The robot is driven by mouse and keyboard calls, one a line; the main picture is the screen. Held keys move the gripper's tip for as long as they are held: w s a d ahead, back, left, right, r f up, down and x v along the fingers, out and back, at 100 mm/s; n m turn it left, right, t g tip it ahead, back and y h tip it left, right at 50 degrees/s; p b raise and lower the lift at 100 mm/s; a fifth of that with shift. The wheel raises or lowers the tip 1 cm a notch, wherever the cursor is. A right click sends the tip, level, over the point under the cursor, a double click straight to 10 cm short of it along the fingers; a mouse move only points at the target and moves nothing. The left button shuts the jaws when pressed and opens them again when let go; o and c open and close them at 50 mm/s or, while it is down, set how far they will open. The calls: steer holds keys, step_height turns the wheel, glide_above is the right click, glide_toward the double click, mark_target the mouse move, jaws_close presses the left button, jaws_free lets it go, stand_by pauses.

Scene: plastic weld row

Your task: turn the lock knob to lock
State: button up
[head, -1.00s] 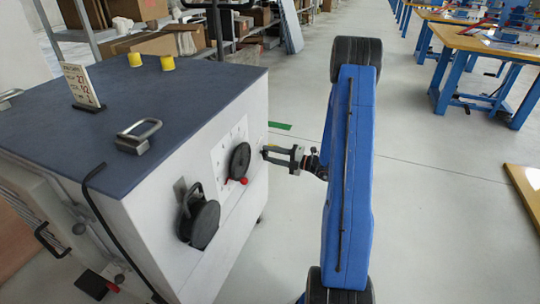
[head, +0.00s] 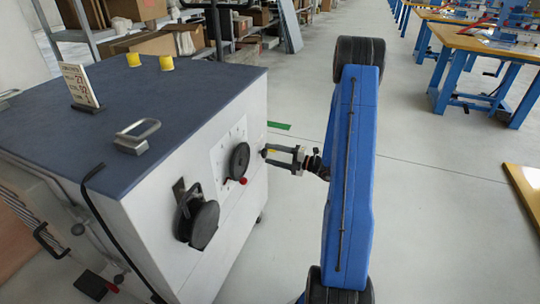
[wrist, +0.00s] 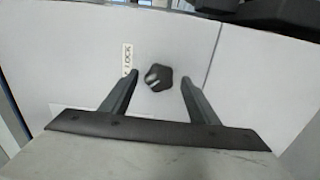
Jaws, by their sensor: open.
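The lock knob (wrist: 158,77) is a small dark knob with a pale mark on its face, on the white front panel in the wrist view. A white label reading LOCK (wrist: 127,58) is just left of it. My gripper (wrist: 160,80) is open, with one finger on each side of the knob and a visible gap on both sides. In the head view my gripper (head: 283,156) is at the right end of the machine's white front face (head: 240,215). There I cannot clearly tell the knob from the fingertips.
A large black dial (head: 239,160), a red-tipped lever (head: 243,181) and a big black handle (head: 197,222) stick out of the same face, left of my gripper. The floor to the right is open. Blue-legged workbenches (head: 490,55) stand at the back right.

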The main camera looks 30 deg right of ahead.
steer(key=v, duration=1.6)
steer(key=shift+s+d+f, duration=0.1)
steer(key=s+a+r+n+g, duration=0.3)
steer(key=a+r+n+g, duration=0.1)
steer(key=a+n, duration=0.35)
steer(key=s+a+r+n+g, duration=0.2)
steer(key=a+r+n+g, duration=0.3)
steer(key=a, duration=0.4)
steer(key=s+a+r+n+g, duration=0.3)
steer(key=a+r+n, duration=0.1)
steer(key=a+n, duration=0.4)
steer(key=s+a+r+n+t+h, duration=0.1)
steer(key=s+r+n+h, duration=0.3)
steer(key=s+n, duration=0.5)
steer(key=s+a+r+n+t+h, duration=0.1)
steer(key=s+a+r+n+h, duration=0.3)
steer(key=n, duration=1.3)
steer(key=s+r+h, duration=0.1)
steer(key=s+h, duration=0.2)
steer(key=s, duration=0.1)
steer(key=shift+s+r+t, duration=0.2)
steer(key=shift+s+t, duration=0.1)
steer(key=shift+s, duration=0.1)
